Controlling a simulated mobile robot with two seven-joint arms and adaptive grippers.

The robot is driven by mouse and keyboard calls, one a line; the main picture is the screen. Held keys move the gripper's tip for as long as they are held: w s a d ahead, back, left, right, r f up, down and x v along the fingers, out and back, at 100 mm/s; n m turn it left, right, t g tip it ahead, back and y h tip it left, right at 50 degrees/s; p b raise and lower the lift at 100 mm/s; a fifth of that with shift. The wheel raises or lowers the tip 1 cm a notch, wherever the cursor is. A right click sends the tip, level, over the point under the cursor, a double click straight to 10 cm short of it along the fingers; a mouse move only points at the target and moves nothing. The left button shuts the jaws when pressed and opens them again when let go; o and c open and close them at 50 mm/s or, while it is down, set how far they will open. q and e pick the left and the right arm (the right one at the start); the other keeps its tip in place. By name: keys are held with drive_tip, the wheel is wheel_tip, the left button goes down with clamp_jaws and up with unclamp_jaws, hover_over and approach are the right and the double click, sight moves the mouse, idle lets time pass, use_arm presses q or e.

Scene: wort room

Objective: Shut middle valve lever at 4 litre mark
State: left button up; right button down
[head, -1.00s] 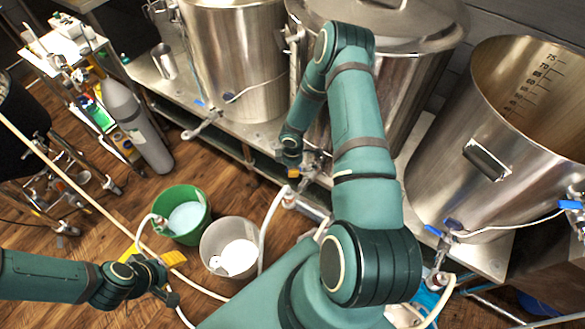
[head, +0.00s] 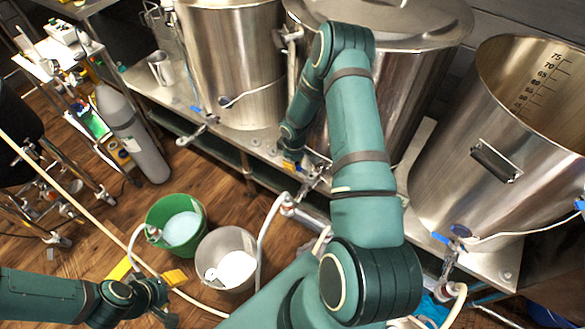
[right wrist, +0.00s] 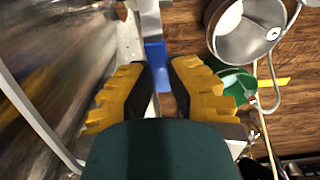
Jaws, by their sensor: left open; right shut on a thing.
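My right gripper (head: 291,165) is at the valve (head: 314,183) of the middle kettle (head: 400,95). In the right wrist view its yellow fingers (right wrist: 160,85) are shut on the blue valve lever (right wrist: 155,54), with part of it showing beyond them. The pale bucket (head: 207,247) stands on the floor below, holding whitish liquid (head: 237,268); no litre mark is readable. A hose (head: 266,228) runs from the middle valve down to this bucket. My left gripper (head: 150,275) is open and empty at the lower left, near the buckets.
A green bucket (head: 200,220) with pale liquid stands beside the pale bucket. Left kettle (head: 235,60) and right kettle (head: 450,175) have their own blue-handled valves. A grey gas cylinder (head: 135,140) and trolley stand at left. Hoses cross the wooden floor.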

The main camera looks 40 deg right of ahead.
drive_tip(key=shift+d+m, duration=0.2)
drive_tip(key=shift+m, duration=0.2)
drive_tip(key=c, duration=0.9)
unclamp_jaws()
drive_tip(key=shift+f, duration=0.1)
wheel_tip(320, 180, up, 12)
